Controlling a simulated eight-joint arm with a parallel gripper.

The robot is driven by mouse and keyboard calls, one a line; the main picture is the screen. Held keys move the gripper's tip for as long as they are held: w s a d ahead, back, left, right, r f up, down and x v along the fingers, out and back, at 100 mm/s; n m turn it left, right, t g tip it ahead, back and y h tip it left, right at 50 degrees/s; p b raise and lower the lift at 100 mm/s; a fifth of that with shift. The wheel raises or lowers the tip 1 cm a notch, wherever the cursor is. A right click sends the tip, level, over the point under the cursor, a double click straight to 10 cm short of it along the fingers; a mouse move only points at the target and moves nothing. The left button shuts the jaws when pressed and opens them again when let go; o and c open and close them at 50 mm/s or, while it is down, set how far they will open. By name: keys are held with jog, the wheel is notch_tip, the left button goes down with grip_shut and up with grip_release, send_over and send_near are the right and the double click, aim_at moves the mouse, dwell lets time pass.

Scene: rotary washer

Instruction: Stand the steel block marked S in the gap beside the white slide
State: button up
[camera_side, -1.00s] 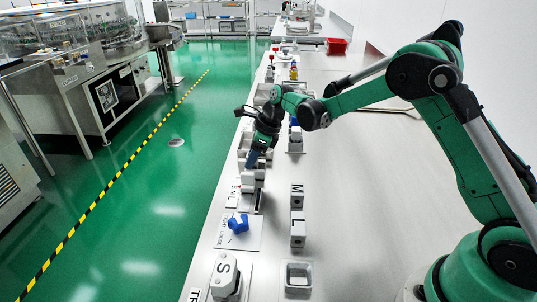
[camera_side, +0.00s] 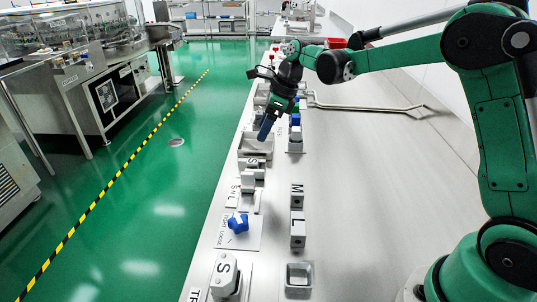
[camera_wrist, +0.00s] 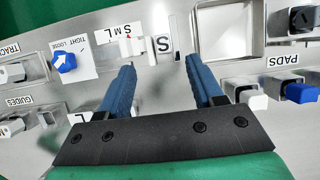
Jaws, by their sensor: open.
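An S M L scale (camera_side: 233,193) lies beside the slide. A blue knob (camera_side: 238,222) sits on a TIGHT LOOSE plate. An open tray (camera_wrist: 228,30) lies past the block.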

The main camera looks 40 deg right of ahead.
jog(key=s+a+r+n+t+h, duration=0.2)
jog(key=s+r+n, duration=0.4)
jog(key=s+n, duration=0.5)
jog(key=s+f+n+t, duration=0.1)
jog(key=s+n, duration=0.2)
jog(key=n, duration=0.5)
jog(key=s+f+n+t+h, duration=0.1)
jog(key=s+n, duration=0.3)
jog(key=n, duration=0.4)
jog(key=shift+a+f, duration=0.45)
jog(key=shift+f, duration=0.3)
